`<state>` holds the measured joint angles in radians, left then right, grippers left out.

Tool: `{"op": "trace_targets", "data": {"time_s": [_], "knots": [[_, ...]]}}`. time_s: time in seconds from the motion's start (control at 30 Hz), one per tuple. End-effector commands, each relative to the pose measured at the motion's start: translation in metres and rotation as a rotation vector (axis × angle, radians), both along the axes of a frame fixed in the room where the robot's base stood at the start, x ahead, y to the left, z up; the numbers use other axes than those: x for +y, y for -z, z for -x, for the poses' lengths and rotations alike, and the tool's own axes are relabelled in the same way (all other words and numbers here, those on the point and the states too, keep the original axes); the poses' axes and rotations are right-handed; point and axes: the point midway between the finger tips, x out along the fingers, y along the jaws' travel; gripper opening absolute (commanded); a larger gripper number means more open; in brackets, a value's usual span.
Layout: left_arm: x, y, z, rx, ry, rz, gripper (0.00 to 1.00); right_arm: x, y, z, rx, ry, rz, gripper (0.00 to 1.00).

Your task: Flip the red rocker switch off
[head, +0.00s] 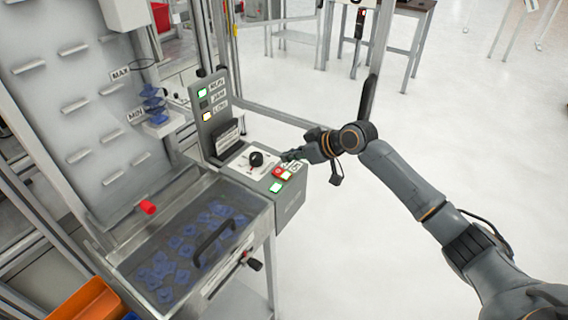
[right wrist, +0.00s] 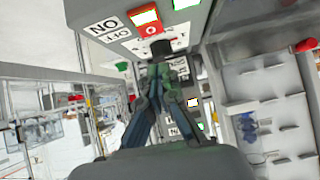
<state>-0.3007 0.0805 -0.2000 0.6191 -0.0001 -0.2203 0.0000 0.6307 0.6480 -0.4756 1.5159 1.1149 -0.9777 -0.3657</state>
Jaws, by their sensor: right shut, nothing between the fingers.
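The red rocker switch (head: 278,172) sits on the top of the grey control box, close to its right edge. It also shows in the right wrist view (right wrist: 151,29), with a pale, lit-looking section beside the red part and a white ring mark on the red. A white ON/OFF label (right wrist: 108,30) lies next to it. My right gripper (head: 287,156) is shut and empty, with its fingertips right by the switch. In the right wrist view the closed fingertips (right wrist: 167,55) almost meet the switch's edge. I cannot tell whether they touch. My left gripper is not in view.
A black knob (head: 256,159) and a green lit button (head: 275,187) stand close to the switch. The upright indicator panel (head: 207,100) rises behind. A clear-lidded bin (head: 233,195) with blue parts lies left. The floor at right is open.

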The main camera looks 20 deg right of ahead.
Motion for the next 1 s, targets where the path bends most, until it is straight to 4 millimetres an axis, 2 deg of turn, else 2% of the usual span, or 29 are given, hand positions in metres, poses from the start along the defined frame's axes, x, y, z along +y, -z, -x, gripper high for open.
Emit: {"op": "trace_targets", "data": {"time_s": [0.1, 0.23, 0.4, 0.8, 1.0], "knots": [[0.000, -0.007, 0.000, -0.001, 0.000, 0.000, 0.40, 0.012, 0.012, -0.014, 0.002, 0.000, -0.001, 0.00], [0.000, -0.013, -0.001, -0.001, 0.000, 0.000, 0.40, 0.011, 0.034, -0.014, 0.003, 0.003, 0.000, 0.00], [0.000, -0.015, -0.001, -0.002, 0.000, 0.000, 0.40, 0.012, 0.048, -0.015, 0.000, 0.001, 0.000, 0.00], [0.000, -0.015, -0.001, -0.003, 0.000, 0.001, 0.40, 0.012, 0.052, -0.016, -0.001, 0.001, 0.000, 0.00], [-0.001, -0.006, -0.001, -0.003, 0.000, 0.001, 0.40, 0.014, 0.058, -0.019, 0.002, 0.002, 0.003, 0.00]]}}
